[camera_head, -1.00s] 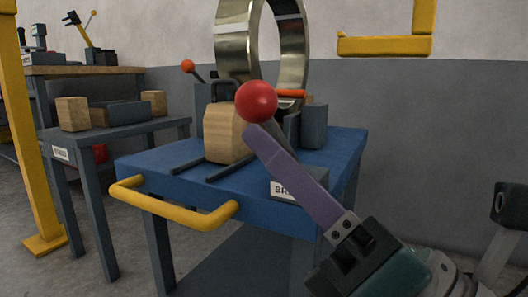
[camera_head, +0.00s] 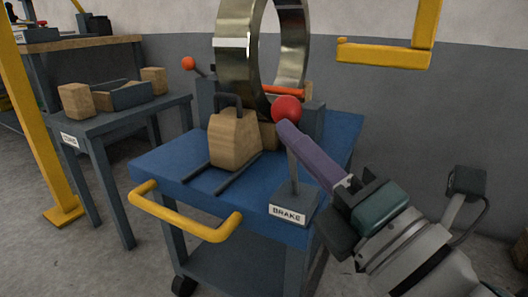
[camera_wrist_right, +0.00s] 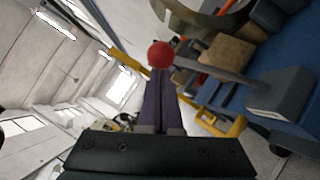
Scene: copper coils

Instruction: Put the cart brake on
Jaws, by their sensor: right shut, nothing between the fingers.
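The cart (camera_head: 165,170) has a blue top and a yellow push handle (camera_head: 190,226). At its near right corner sits a grey box labelled BRAKE (camera_head: 289,214). A grey lever (camera_head: 293,168) rises from it, nearly upright in the head view, with a red ball knob (camera_head: 286,109). My right gripper (camera_head: 284,128) is shut and empty, its purple fingertips just below and right of the knob. In the right wrist view the knob (camera_wrist_right: 160,54) is just beyond the fingertips (camera_wrist_right: 160,73); I cannot tell whether they touch. My left gripper is not in view.
A large metal coil (camera_head: 238,60) stands on the cart behind a wooden block (camera_head: 234,138). An orange-knobbed lever (camera_head: 189,63) is behind at left. A grey side table (camera_head: 100,122) and a yellow post (camera_head: 45,150) are left. A yellow bar (camera_head: 385,55) hangs upper right.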

